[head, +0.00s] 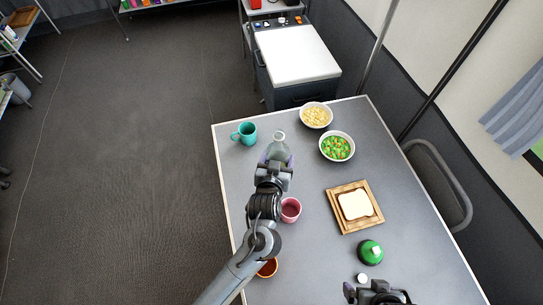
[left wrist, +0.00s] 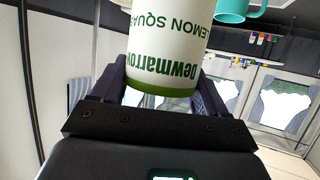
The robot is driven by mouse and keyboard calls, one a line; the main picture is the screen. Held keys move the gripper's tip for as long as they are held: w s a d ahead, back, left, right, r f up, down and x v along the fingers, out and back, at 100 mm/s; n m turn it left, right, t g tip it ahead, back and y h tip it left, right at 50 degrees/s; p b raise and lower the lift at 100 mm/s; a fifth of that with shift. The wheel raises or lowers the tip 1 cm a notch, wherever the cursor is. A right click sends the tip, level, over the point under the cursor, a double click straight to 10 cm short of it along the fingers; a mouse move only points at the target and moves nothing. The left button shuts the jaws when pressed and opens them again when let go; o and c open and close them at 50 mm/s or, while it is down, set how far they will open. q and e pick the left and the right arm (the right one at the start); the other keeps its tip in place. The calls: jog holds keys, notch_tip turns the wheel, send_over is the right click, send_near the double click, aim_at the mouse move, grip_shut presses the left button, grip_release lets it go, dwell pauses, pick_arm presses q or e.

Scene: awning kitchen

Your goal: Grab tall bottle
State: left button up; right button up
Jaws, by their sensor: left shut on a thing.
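The tall bottle (head: 278,145) is on the grey table, near its far left part, partly hidden by my left gripper. In the left wrist view the bottle (left wrist: 168,45) shows a white label with green lettering, "Dewmarrow" and "Lemon Squash" partly cut off. My left gripper (head: 276,162) is shut on the bottle, with one finger on each side; the fingers also show in the left wrist view (left wrist: 162,88). Whether the bottle touches the table is hidden. My right gripper (head: 376,296) shows at the bottom edge of the head view, apart from the bottle; its fingers are unclear.
A teal mug (head: 246,133) stands left of the bottle. A bowl of yellow food (head: 316,115) and a bowl of green pieces (head: 337,147) stand to the right. A pink cup (head: 290,210) is close beside my left arm. A bread board (head: 336,212) and green round object (head: 370,252) lie nearer.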

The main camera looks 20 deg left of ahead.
aim_at(284, 165)
pick_arm(q)
jog(key=shift+s+d+r, duration=0.2)
jog(key=shift+d+r, duration=0.1)
jog(key=shift+d, duration=0.15)
jog(key=shift+s+d+r, duration=0.15)
jog(key=shift+d+r, duration=0.15)
jog(key=shift+d, duration=0.15)
jog(key=shift+s+d+r, duration=0.15)
jog(key=shift+d+r, duration=0.1)
jog(key=shift+d, duration=0.05)
jog(key=shift+p, duration=0.3)
